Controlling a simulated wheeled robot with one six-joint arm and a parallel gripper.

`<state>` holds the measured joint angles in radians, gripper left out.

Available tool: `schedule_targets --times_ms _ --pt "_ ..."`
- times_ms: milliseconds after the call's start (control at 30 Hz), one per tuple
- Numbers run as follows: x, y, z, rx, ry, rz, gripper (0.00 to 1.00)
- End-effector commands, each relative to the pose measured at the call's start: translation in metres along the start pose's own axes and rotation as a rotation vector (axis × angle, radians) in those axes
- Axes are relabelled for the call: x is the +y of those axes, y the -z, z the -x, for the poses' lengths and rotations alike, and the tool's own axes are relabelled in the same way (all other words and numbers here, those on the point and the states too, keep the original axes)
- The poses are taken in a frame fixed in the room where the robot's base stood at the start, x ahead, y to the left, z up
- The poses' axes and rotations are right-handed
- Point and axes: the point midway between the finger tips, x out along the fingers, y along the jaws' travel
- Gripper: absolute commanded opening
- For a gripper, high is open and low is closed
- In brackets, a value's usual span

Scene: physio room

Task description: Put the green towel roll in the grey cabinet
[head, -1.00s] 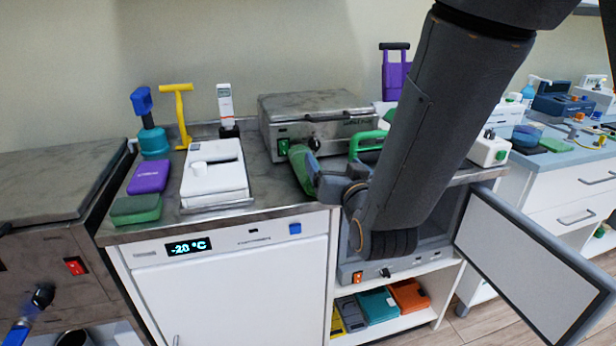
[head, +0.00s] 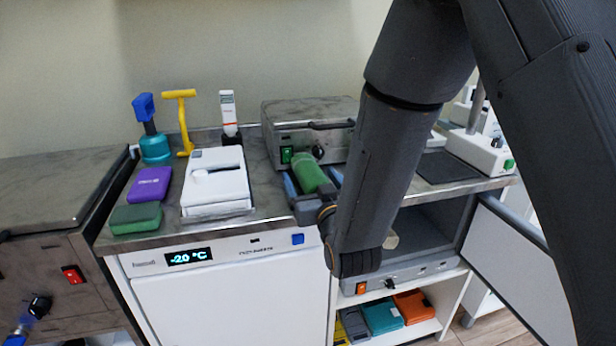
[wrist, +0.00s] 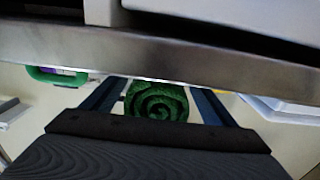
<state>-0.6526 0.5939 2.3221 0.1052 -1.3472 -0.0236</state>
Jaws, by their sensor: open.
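The green towel roll (head: 309,174) lies on the counter in front of the metal box. In the wrist view its spiral end (wrist: 157,100) faces me. My gripper (head: 311,179) is open, with one blue-grey finger on each side of the roll; the wrist view shows both fingers (wrist: 158,91) with small gaps beside it. The grey cabinet (head: 430,222) is under the counter, to the right of my gripper. Its door (head: 512,262) stands open to the right. My arm hides part of the cabinet's opening. A pale rounded thing (head: 391,240) shows at the opening.
The metal box (head: 335,118) stands behind the roll. A white device (head: 215,180), purple pack (head: 150,184) and green pack (head: 136,217) sit to the left. Coloured boxes (head: 382,316) fill the shelf below the cabinet.

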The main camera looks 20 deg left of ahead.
Motion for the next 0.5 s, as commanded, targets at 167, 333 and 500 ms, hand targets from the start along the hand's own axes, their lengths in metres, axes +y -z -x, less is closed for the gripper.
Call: schedule_targets --times_ms 167,333,500 --pt "0.000 0.000 -0.016 0.000 0.000 0.000 0.79" --pt "0.000 0.000 -0.017 -0.001 0.000 0.000 0.79" --pt "0.000 0.000 -0.017 -0.001 0.000 0.000 0.63"
